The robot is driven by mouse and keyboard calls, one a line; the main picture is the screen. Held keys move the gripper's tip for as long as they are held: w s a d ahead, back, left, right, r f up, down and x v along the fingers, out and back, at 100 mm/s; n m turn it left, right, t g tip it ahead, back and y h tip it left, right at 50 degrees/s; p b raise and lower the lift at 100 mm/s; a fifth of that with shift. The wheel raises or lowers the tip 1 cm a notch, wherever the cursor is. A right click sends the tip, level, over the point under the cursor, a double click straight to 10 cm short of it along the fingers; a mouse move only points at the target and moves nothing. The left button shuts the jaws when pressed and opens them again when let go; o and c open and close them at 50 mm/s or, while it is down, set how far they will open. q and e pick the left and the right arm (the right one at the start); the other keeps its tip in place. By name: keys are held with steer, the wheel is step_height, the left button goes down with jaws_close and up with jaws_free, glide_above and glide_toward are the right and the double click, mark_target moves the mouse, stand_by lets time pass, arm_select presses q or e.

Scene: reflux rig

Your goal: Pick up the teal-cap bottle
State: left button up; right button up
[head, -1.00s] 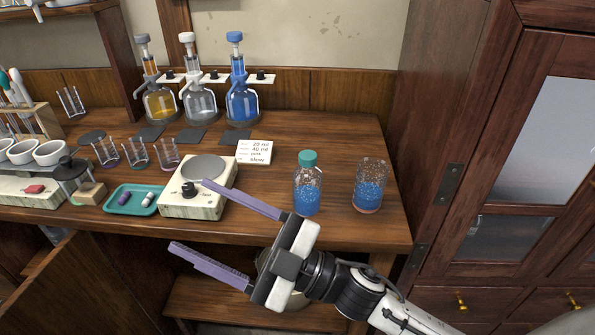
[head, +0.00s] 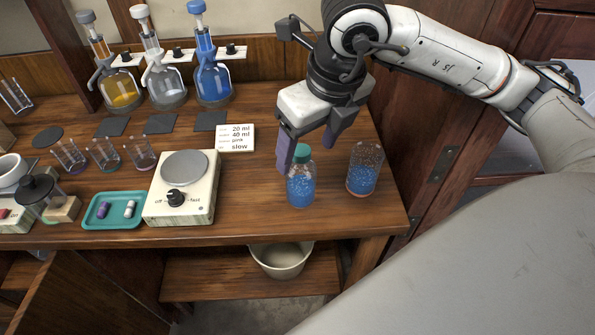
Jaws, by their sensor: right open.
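The teal-cap bottle (head: 300,189) stands upright near the right end of the wooden bench, with blue granules in clear walls. Its teal cap (head: 302,153) shows just below and between the purple fingers of my right gripper (head: 311,150). The gripper points down from behind and above the bottle, its fingers apart. The left finger overlaps the cap's left edge in the picture; I cannot tell whether it touches. The gripper holds nothing. My left gripper is not in view.
A clear beaker of blue granules (head: 362,170) stands close to the right of the bottle. A stirrer plate (head: 183,190), teal tray (head: 113,222) and white card (head: 236,138) lie to the left. Dispenser bottles (head: 212,84) line the back. A bin (head: 281,262) sits below the bench.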

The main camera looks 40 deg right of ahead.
mark_target(307, 156)
steer(key=b+x, duration=0.1)
steer(key=x, duration=0.2)
steer(key=shift+f, duration=0.3)
steer(key=b+x, duration=0.2)
steer(key=x, duration=0.3)
steer(key=shift+b, duration=0.4)
steer(key=shift+r, duration=0.1)
steer(key=shift+c, duration=0.9)
steer(key=c, duration=1.3)
